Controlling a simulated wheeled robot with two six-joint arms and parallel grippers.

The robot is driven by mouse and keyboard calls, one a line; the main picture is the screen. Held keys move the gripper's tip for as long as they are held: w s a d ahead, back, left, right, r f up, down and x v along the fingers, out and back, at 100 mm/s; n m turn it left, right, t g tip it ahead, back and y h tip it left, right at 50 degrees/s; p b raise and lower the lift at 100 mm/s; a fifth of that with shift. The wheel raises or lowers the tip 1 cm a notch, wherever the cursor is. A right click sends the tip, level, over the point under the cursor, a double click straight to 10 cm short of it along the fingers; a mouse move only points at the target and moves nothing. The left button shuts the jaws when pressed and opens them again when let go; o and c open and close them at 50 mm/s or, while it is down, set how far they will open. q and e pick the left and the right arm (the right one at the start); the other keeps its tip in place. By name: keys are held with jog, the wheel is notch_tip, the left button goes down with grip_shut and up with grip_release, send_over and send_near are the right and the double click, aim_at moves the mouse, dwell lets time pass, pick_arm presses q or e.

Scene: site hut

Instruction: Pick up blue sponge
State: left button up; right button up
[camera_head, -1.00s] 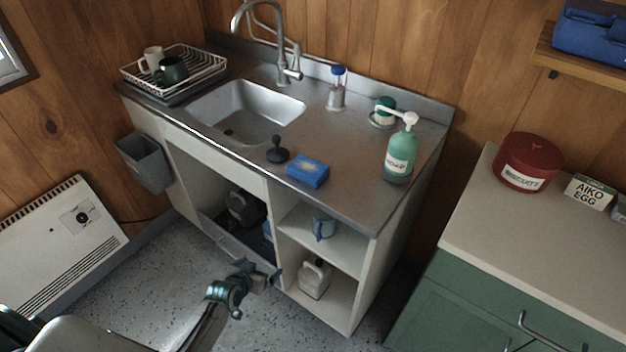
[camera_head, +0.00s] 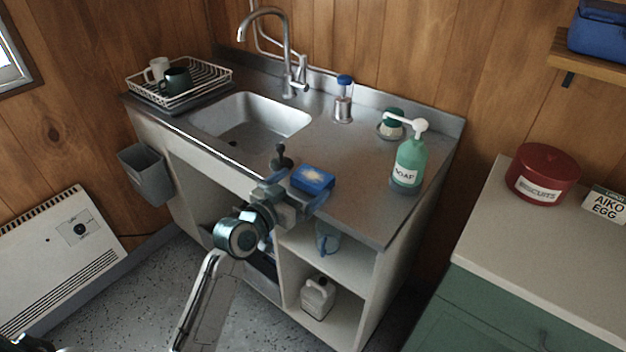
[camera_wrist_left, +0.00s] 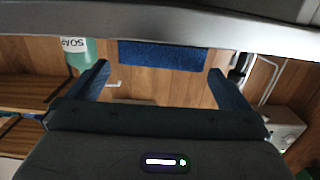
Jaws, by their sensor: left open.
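My left gripper (camera_head: 292,188) is open and empty at the counter's front edge, just in front of the sponge. Part of its fingers overlaps the sponge's near side in the head view. In the left wrist view the sponge (camera_wrist_left: 161,55) shows as a dark blue band between the two open fingers (camera_wrist_left: 159,70), ahead of them. I cannot tell the exact gap. My right gripper is not in view.
A green soap bottle (camera_head: 408,163) stands to the right. The sink (camera_head: 252,122) is behind left. The counter's front edge (camera_head: 352,232) is close to my gripper; shelves are below.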

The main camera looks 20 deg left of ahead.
aim_at(320, 170)
pick_arm(q)
jog(key=shift+w+d, duration=0.2)
jog(key=shift+w, duration=0.4)
jog(key=x, duration=0.1)
jog(key=p+x, duration=0.1)
jog(key=x, duration=0.2)
jog(key=shift+w+f, duration=0.1)
jog(key=shift+f, duration=0.15)
jog(key=shift+a, duration=0.1)
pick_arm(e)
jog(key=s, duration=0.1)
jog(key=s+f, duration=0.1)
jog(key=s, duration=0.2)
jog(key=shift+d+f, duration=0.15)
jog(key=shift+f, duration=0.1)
pick_arm(q)
jog(key=shift+c, duration=0.2)
jog(key=c, duration=0.8)
